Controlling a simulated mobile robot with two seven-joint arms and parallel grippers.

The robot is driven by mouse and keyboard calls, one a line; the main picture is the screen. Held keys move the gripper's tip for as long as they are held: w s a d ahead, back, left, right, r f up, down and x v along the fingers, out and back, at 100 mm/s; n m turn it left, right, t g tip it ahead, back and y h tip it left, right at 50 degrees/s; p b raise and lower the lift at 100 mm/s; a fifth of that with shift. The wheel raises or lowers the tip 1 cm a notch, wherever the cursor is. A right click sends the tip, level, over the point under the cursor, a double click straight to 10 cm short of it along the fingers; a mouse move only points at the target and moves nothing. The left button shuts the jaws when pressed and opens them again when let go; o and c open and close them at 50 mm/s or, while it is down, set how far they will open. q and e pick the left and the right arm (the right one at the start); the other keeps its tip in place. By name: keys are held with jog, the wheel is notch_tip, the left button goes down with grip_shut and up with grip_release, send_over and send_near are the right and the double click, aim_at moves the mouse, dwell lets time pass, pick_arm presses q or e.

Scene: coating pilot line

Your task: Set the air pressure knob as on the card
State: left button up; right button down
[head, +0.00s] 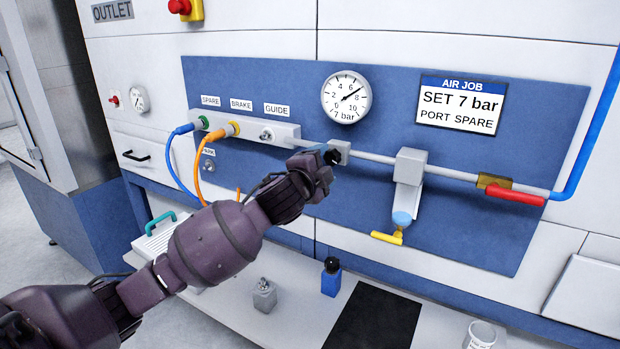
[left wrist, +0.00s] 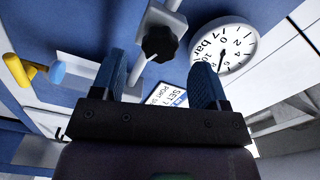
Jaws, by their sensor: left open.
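The black air pressure knob (head: 334,157) sits on the left end of the grey pipe and also shows in the left wrist view (left wrist: 160,43). My left gripper (head: 321,153) is at the knob. In the left wrist view its blue fingers (left wrist: 160,78) stand open, with the knob between their lines, just beyond the tips; I see no contact. The round gauge (head: 346,97) is above the knob; its needle points between 6 and 8, and "7 bar" is written below the dial. The card (head: 461,104) reads "SET 7 bar, PORT SPARE". My right gripper is out of view.
A blue hose (head: 179,133) is in the SPARE port, an orange hose (head: 203,170) in BRAKE. Right of the knob are a grey filter unit (head: 409,165), a yellow lever (head: 387,238) and a red handle (head: 515,195).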

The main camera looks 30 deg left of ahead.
pick_arm(q)
jog(key=s, duration=0.7)
jog(key=shift+b, duration=0.4)
jog(key=shift+d, duration=0.1)
jog(key=s+d+f+n+g+h, duration=0.1)
jog(key=s+f+n, duration=0.3)
jog(key=f, duration=0.8)
jog(key=s+d+f+n+g+h, duration=0.1)
jog(key=s+d+f+n, duration=0.3)
jog(key=f, duration=0.8)
jog(key=s+f+n+g+y+b, duration=0.1)
jog(key=s+f+n+g, duration=0.3)
jog(key=s+f, duration=1.3)
jog(key=shift+a+f+n+y, duration=0.15)
jog(key=shift+a+n+y, duration=0.25)
jog(key=shift+n, duration=0.3)
